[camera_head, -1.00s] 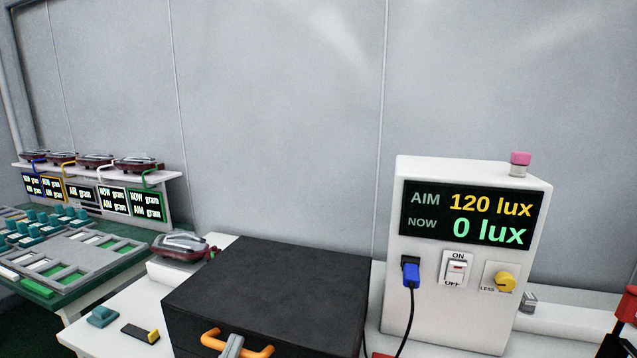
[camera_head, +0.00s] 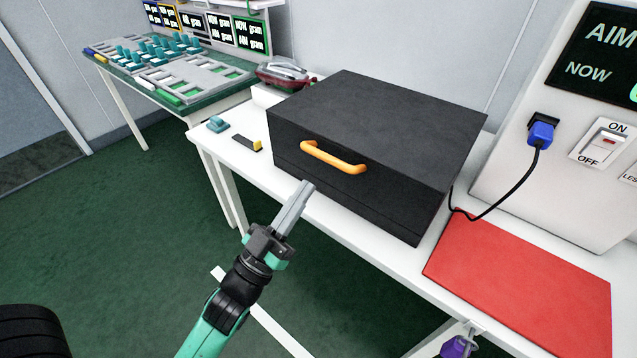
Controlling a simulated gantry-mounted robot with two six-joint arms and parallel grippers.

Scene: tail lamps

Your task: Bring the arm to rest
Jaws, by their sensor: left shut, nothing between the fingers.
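My left gripper (camera_head: 299,197) is shut and empty, on a green and black arm that comes up from the bottom of the head view. Its fingertips are in front of the white table's near edge, a little below the orange handle (camera_head: 333,158) and apart from it. The handle is on the front of a closed black box (camera_head: 385,120) on the white table (camera_head: 236,182). My right gripper is not in view.
A white lux meter (camera_head: 560,130) with a blue plug (camera_head: 541,130) stands right of the box. A red mat (camera_head: 525,285) lies in front of it. A red lamp (camera_head: 283,74) is behind the box. A green table (camera_head: 188,97) with trays stands far left. Green floor is open at left.

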